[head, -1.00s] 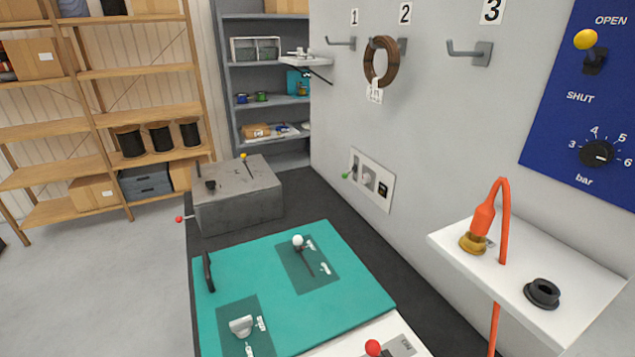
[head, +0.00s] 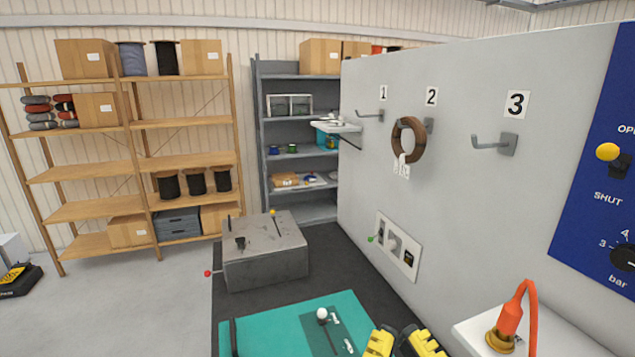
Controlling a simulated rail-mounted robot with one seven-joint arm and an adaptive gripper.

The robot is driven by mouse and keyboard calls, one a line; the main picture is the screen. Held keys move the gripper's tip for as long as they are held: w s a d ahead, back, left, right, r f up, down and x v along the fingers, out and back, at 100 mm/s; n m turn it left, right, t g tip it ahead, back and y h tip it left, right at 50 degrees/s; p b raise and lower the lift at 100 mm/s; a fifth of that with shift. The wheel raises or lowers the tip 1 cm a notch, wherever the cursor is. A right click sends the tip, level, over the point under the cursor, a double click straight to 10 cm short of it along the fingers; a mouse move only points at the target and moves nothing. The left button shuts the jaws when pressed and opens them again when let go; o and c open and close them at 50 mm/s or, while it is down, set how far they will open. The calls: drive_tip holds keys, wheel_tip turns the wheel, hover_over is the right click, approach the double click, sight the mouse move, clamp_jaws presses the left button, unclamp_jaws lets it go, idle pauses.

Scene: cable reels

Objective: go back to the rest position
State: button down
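My gripper (head: 402,340) shows at the bottom edge of the head view as two yellow and black finger parts side by side. The rest of it is cut off by the frame. It is in front of the teal mat (head: 270,318), near the mat's right side. I see nothing held in it, but its fingertips are too cut off to tell whether it is open or shut. A white-knobbed lever (head: 322,314) on the mat is to its left. An orange plug with a cable (head: 513,315) stands on a white shelf to its right.
A grey block (head: 265,262) with small levers stands behind the mat. The grey wall (head: 460,220) on the right carries numbered hooks, a brown ring (head: 408,140) on hook 2, and a socket plate (head: 398,248). Wooden shelves (head: 140,205) stand at the back left.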

wheel_tip(320, 180, up, 22)
drive_tip(key=p, duration=1.9)
drive_tip(key=shift+r+p, duration=0.15)
drive_tip(key=shift+p, duration=0.15)
